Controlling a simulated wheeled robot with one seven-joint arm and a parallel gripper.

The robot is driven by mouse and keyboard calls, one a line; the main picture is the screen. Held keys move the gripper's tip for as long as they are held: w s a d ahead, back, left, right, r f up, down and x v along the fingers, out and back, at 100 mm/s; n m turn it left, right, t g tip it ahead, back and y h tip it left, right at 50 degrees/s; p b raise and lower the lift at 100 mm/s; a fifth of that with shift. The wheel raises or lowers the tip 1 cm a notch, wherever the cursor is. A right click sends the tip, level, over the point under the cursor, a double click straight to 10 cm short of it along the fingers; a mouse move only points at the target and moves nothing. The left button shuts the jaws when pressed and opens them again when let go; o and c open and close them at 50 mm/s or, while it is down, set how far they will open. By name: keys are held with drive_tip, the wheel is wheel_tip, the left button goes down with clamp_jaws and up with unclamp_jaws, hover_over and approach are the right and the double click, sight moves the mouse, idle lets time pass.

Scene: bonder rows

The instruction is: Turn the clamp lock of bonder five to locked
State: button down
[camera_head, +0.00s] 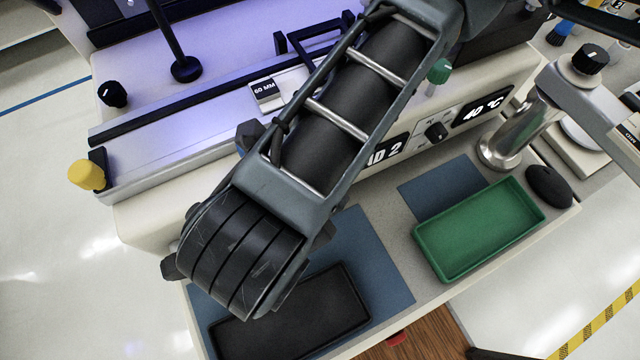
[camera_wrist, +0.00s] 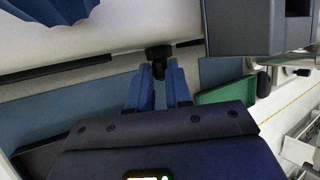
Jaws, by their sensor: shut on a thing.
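In the wrist view my gripper (camera_wrist: 158,98) has two blue fingers, closed around a small black knob (camera_wrist: 158,52) that stands out from the pale front face of the bonder (camera_wrist: 115,35). The knob's pointer or lock marks cannot be read. In the head view my arm crosses the bonder (camera_head: 160,150) and hides the gripper and the held knob. No bonder number shows, so I cannot tell if this is bonder five.
A black tray (camera_head: 290,320) on a blue mat (camera_head: 375,265) lies below my arm. A green tray (camera_head: 480,230) and a black mouse-like object (camera_head: 549,186) sit to the right. A yellow knob (camera_head: 86,175) and a black panel knob (camera_head: 436,131) stick out nearby.

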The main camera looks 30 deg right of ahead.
drive_tip(key=shift+a, duration=0.1)
idle(0.4)
drive_tip(key=c, duration=1)
unclamp_jaws()
drive_tip(key=shift+c, duration=0.2)
drive_tip(key=shift+r, duration=0.1)
